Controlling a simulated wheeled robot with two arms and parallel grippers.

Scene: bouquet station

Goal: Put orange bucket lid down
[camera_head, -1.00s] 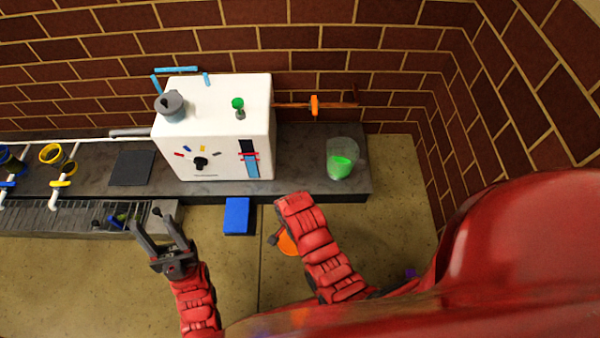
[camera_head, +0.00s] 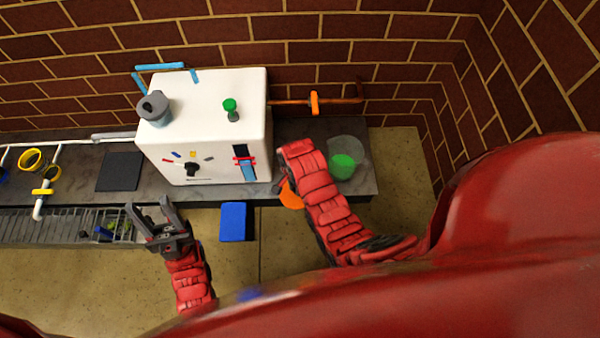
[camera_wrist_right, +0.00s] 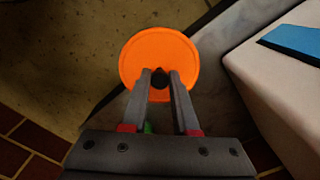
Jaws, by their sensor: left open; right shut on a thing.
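The orange bucket lid (camera_wrist_right: 140,66) is a round disc with a dark knob (camera_wrist_right: 159,79) at its middle. In the right wrist view my right gripper (camera_wrist_right: 160,76) is shut on this knob. In the head view the lid (camera_head: 290,196) shows only partly, beside my right arm, near the front edge of the counter; the right gripper's fingers are mostly hidden there. My left gripper (camera_head: 152,215) is open and empty above the front of the metal grate. A clear bucket with green contents (camera_head: 343,167) stands on the counter's right end, partly hidden by my right arm.
A white machine (camera_head: 205,115) stands on the dark counter (camera_head: 325,130), left of the bucket. A blue box (camera_head: 233,221) is in front of the counter. A copper pipe with an orange valve (camera_head: 314,103) runs along the brick wall.

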